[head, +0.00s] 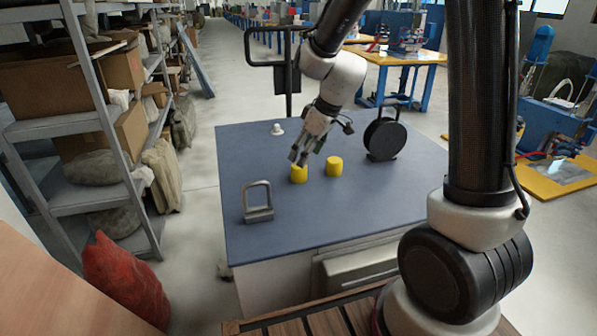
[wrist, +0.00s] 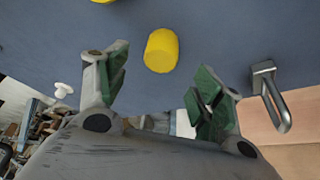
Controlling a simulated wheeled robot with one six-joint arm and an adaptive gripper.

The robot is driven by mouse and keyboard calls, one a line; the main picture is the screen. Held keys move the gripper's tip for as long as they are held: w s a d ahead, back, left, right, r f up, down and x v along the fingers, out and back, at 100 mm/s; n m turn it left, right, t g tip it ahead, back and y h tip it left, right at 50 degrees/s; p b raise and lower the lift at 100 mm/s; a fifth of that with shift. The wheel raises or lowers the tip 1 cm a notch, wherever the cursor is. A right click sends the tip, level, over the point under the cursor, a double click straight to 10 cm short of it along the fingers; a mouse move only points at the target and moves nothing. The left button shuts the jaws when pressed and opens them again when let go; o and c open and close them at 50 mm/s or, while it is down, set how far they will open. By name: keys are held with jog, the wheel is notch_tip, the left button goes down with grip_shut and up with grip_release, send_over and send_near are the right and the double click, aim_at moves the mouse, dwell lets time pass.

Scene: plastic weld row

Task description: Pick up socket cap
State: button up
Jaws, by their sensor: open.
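Two plain yellow cylinders, cap-like in shape, stand on the blue-topped table (head: 245,150); neither is marked as the socket cap. The left yellow cylinder (head: 298,175) is partly hidden by my gripper (head: 304,156) in the head view. In the wrist view this cylinder (wrist: 161,50) shows just beyond and between the fingertips of my open gripper (wrist: 164,72). The fingers look empty, with a gap on each side of the cylinder. The right yellow cylinder (head: 334,166) stands a little apart; its edge (wrist: 103,1) shows at the wrist view's top.
A grey shackle-shaped object (head: 258,203) stands at the table's front left. A small white piece (head: 277,129) is at the back left. A black disc on a stand (head: 385,138) is at the right. The tabletop's left side is mostly clear. A shelf (head: 75,198) stands left.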

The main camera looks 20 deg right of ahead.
aim_at(299, 172)
jog(key=x, duration=0.6)
jog(key=shift+f, duration=0.3)
jog(key=c, duration=1)
